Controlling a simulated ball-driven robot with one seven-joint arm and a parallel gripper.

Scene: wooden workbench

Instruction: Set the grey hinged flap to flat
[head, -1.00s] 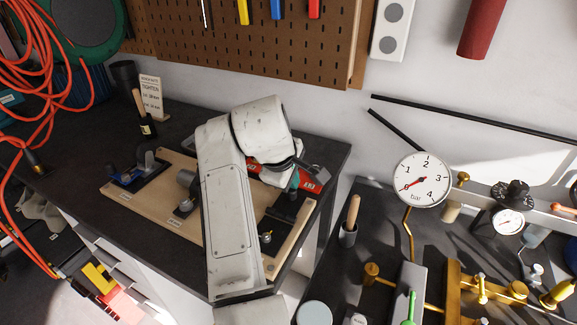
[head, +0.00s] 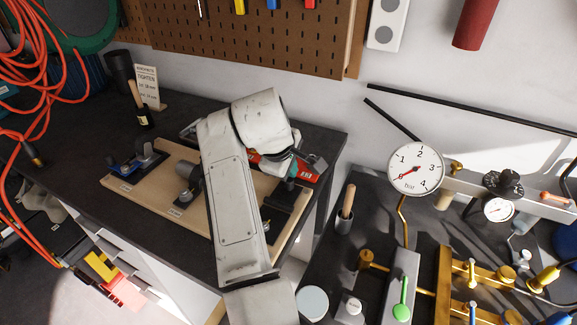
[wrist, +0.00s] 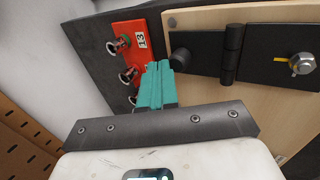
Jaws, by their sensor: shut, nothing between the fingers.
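The dark grey hinged flap (wrist: 203,50) is in the wrist view, with a black knob (wrist: 181,60) near its left end. A hinge barrel (wrist: 233,52) joins it to a dark plate (wrist: 272,65) bearing a bolt. The flap looks about level with that plate, though its exact angle is hard to judge from above. In the head view, this dark hinge assembly (head: 286,198) is partly behind my arm. My gripper (wrist: 157,68) has its teal fingers shut and empty, just left of the knob. I cannot tell whether they touch the flap.
A red block (wrist: 134,45) marked 13, with metal fittings, lies close beside my fingers. A gauge bench (head: 325,270) stands to the right, past a gap.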

